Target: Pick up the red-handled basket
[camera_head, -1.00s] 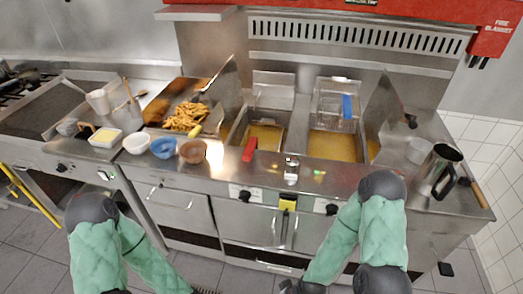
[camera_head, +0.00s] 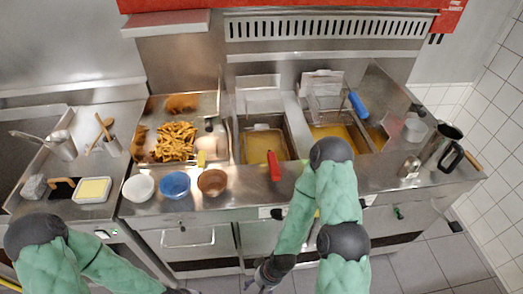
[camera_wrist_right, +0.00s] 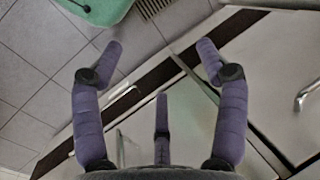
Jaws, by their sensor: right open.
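The red-handled basket (camera_head: 273,166) sits in the left fryer vat, its red handle pointing out over the front of the counter. Its wire mesh is hard to make out against the yellow oil. My right gripper (camera_head: 262,277) is low in front of the cabinet doors, below the counter edge and apart from the basket. In the right wrist view its fingers (camera_wrist_right: 160,66) are spread and empty, with floor and cabinet fronts behind them.
A blue-handled basket (camera_head: 358,104) is at the right fryer vat (camera_head: 338,133). White (camera_head: 138,187), blue (camera_head: 174,184) and brown (camera_head: 212,182) bowls stand left of the red handle. Fries (camera_head: 175,141) lie in a tray behind them. A metal jug (camera_head: 440,146) stands at far right.

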